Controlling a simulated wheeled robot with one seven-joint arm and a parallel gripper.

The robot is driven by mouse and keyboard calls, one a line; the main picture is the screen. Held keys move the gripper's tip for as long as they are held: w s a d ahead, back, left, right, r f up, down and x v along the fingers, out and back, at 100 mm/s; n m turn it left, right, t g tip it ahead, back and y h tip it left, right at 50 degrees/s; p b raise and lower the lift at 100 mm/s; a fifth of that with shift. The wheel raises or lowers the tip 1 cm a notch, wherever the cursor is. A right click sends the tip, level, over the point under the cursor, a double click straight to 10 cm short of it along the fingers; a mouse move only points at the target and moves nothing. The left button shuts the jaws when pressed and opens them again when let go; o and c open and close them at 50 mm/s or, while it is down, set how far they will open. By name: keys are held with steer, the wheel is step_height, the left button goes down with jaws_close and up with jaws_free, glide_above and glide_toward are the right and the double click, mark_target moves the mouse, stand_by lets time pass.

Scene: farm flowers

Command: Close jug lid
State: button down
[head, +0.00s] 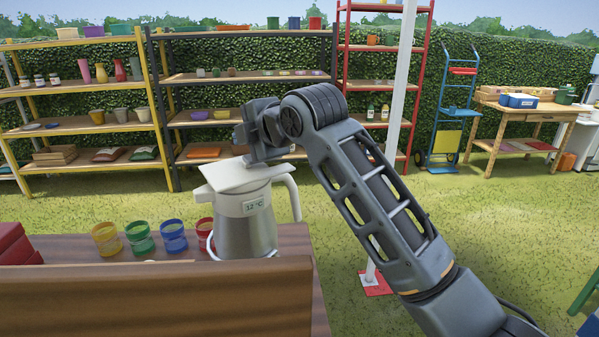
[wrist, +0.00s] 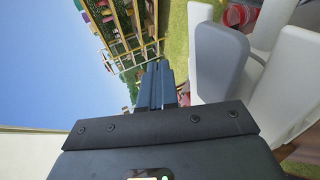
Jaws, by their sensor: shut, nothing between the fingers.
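The jug (head: 245,228) stands upright on the wooden table, with a steel lower body, a white top with a temperature display and a white handle at its right. Its white lid (head: 232,178) lies across the top, close to level. I cannot tell whether it is fully closed. My gripper (head: 256,160) is shut and empty, at the lid's upper side; contact is unclear. In the wrist view the fingers of my gripper (wrist: 160,82) are together, beside a rounded grey part (wrist: 222,60) and large white surfaces at the right.
Yellow, green, blue and red cups (head: 173,236) stand in a row left of the jug. A raised wooden board (head: 150,300) runs along the table's near side. Red boxes (head: 15,245) are at the left. A white pole (head: 400,100) stands behind my arm. Shelves are farther back.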

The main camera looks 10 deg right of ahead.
steer(key=shift+w+a+f+g+h+p, duration=0.15)
steer(key=shift+w+f+g+h+p, duration=0.2)
steer(key=shift+f+g+p, duration=0.2)
steer(key=shift+w+a+f+g+h+p, duration=0.1)
steer(key=shift+w+f+g+h+p, duration=0.1)
steer(key=shift+f+g+h+p, duration=0.35)
steer(key=shift+r, duration=0.1)
steer(key=shift+r+y, duration=0.15)
steer(key=shift+y, duration=0.15)
